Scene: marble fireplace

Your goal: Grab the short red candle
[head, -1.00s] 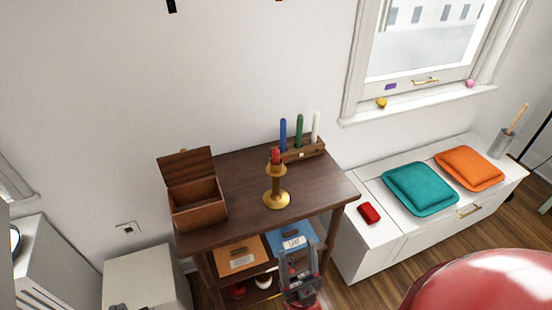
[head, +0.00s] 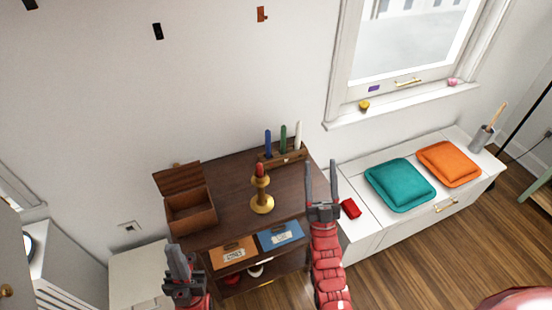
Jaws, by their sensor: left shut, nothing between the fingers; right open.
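The short red candle (head: 260,170) stands upright in the brass candlestick (head: 262,204) on the dark wooden table (head: 237,173). My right gripper (head: 320,178) is open and empty, fingers pointing up, at the table's right edge. It is to the right of the candle and apart from it. My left gripper (head: 174,258) is shut and empty, low at the left, in front of the table's left side and well away from the candle.
An open wooden box (head: 191,211) stands on the table's left. A rack (head: 284,157) at the back holds blue, green and white candles. Orange (head: 233,252) and blue (head: 281,235) folders lie below. A white bench (head: 445,191) with cushions stands right.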

